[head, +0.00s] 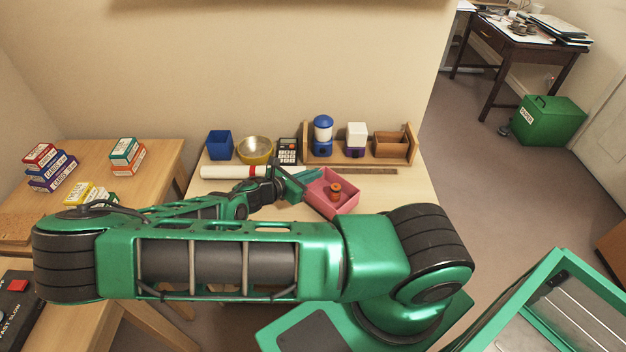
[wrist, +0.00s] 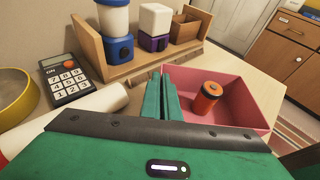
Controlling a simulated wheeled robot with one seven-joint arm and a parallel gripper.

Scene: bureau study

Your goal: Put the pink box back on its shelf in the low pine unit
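The pink box (head: 348,202) is an open tray at the front right of the light desk. In the wrist view the pink box (wrist: 240,85) lies just right of my fingers. An orange and black battery-like cylinder (wrist: 207,98) stands inside it; the cylinder (head: 336,191) also shows in the head view. My gripper (head: 308,178) is at the box's left wall. In the wrist view my gripper (wrist: 162,85) has its two green fingers close together at that wall, seemingly pinching it; the fingers hide the wall there. A wooden cabinet (wrist: 292,50) shows at upper right; whether it is the low pine unit is unclear.
A wooden rack (head: 308,158) behind the box holds a blue lantern (head: 322,128), a white and purple item (head: 356,135) and a brown bin (head: 391,144).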

